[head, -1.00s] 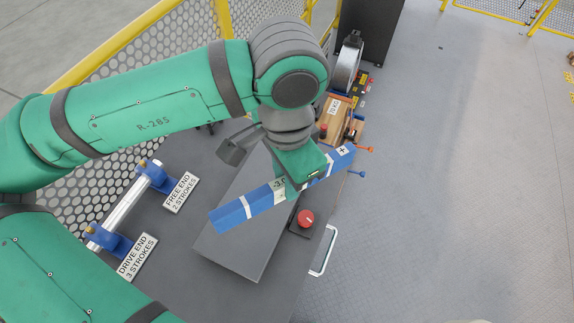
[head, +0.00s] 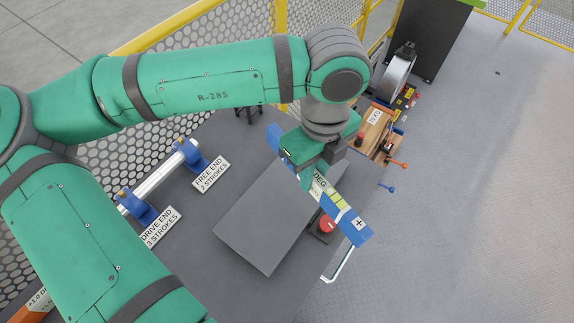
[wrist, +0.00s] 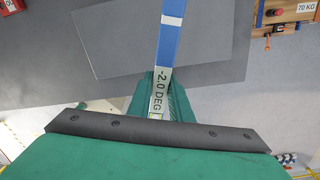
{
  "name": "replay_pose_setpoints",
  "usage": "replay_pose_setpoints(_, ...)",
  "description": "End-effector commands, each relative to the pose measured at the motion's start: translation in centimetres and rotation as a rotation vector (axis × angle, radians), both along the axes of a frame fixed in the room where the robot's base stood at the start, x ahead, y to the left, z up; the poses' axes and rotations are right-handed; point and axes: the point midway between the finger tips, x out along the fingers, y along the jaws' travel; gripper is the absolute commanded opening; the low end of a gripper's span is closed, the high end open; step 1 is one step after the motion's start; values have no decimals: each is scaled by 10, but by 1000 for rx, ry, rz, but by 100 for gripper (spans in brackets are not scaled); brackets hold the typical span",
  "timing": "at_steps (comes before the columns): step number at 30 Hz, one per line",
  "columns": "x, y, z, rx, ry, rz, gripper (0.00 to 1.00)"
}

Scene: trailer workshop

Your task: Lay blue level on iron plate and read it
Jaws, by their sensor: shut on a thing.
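The blue level (head: 352,222) has a pale middle with a display and a plus mark at its near right end. My gripper (head: 316,174) is shut around its middle. The level also shows in the wrist view (wrist: 170,42), where its display reads "-2.0 DEG". The iron plate (head: 262,228) is a flat dark grey slab on the bench, left of and below the level in the head view. In the wrist view the level crosses over the plate (wrist: 115,40). The level appears held above the plate; the gap is hard to judge. My gripper hides part of the level.
A red push button (head: 327,226) sits beside the plate, partly under the level. A silver bar in blue clamps (head: 145,208) stands at the left, with "FREE END" and "DRIVE END" signs. A wooden block (head: 374,128) and levers are at the back right. Open floor lies right.

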Motion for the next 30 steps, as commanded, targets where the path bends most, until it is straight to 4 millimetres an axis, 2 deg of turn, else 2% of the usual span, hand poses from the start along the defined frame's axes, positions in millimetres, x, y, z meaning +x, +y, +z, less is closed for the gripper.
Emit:
replay_pose_setpoints(18, 30, 39, -27, -27, 45, -1014, 0)
replay_pose_setpoints(24, 35, 46, -32, -35, 55, -1209, 0)
replay_pose_setpoints(30, 36, 50, -33, -37, 57, -1263, 0)
